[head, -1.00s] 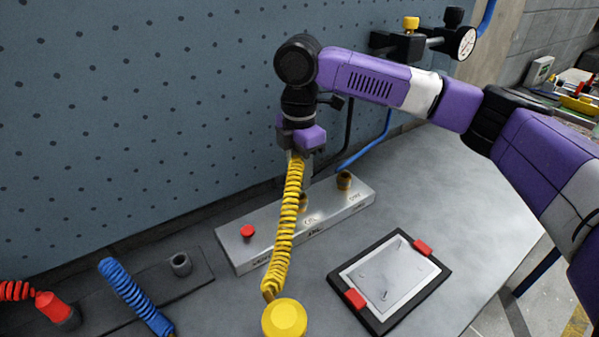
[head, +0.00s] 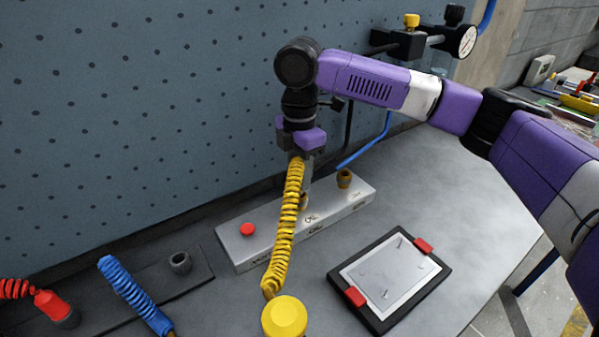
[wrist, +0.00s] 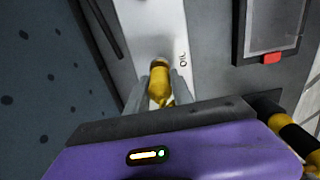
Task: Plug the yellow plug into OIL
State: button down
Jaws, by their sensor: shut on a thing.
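My gripper (head: 306,186) points down over the grey metal manifold block (head: 240,255), at its middle socket. In the wrist view its fingers are shut on the yellow plug (wrist: 159,84). The plug is upright, right beside the printed OIL label (wrist: 183,60). Its lower end meets or hides the OIL socket (head: 303,203), so I cannot tell how deep it sits. A yellow coiled hose (head: 286,225) hangs from the plug, in front of the block, down to a round yellow cap (head: 284,316).
The block also has a red-capped position (head: 247,229) at left and an open brass socket (head: 344,178) at right. Red (head: 52,305) and blue (head: 135,295) hoses lie at left. A framed plate (head: 390,272) with red clips lies at front right. A pegboard wall (head: 130,110) stands behind.

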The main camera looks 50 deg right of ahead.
jog(key=shift+f+b, duration=0.3)
jog(key=shift+f, duration=0.85)
jog(key=c, duration=1)
grip_release()
jog(key=shift+c, duration=0.2)
jog(key=shift+r, duration=3.95)
